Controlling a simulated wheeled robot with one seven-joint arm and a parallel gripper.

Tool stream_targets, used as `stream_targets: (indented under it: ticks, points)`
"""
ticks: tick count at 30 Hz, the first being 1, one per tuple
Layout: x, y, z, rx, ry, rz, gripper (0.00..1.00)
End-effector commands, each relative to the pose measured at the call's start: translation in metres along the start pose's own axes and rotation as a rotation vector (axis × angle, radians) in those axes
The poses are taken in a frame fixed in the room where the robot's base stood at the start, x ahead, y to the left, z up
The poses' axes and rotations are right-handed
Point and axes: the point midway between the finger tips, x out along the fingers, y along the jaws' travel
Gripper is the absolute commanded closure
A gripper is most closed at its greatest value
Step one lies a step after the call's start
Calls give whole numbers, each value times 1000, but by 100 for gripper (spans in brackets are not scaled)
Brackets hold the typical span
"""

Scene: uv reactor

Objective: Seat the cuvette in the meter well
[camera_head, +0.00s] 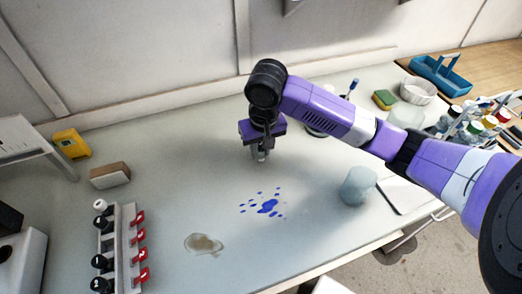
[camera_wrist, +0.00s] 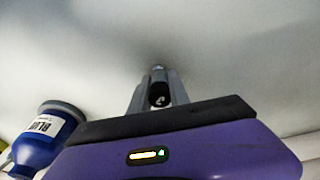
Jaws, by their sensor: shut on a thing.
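My gripper (camera_head: 261,150) hangs fingers-down above the middle of the grey worktop. It is shut on a small clear-grey thing, which looks like the cuvette (camera_head: 261,156) and shows just under the jaws. In the wrist view my gripper (camera_wrist: 158,78) has its two fingers close together, with a small dark-and-grey round part of the held thing (camera_wrist: 159,96) between them. Most of it is hidden by the fingers. I cannot make out the meter well for certain; a white box (camera_head: 28,262) with a dark round opening stands at the lower left edge.
Blue splashes (camera_head: 267,206) and a brownish puddle (camera_head: 204,244) lie on the worktop (camera_head: 310,250). A rack of red-tagged valves (camera_head: 125,250), a sponge-like block (camera_head: 110,175) and a yellow device (camera_head: 71,143) are left. A cloudy jar (camera_head: 358,186) stands right. A blue bottle (camera_wrist: 45,135) shows in the wrist view.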

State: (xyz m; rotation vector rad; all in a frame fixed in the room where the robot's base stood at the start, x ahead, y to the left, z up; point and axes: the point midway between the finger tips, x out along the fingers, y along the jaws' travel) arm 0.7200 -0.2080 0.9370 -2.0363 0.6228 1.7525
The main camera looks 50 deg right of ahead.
Motion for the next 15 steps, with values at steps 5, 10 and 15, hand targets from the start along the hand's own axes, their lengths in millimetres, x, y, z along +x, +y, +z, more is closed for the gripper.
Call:
stream_targets:
  ticks: [5, 10, 15]
  points:
    - [0, 0, 0, 0, 0, 0, 100]
    - [-6, 0, -1, 0, 1, 0, 100]
    - [-25, -1, -4, -1, 3, -2, 100]
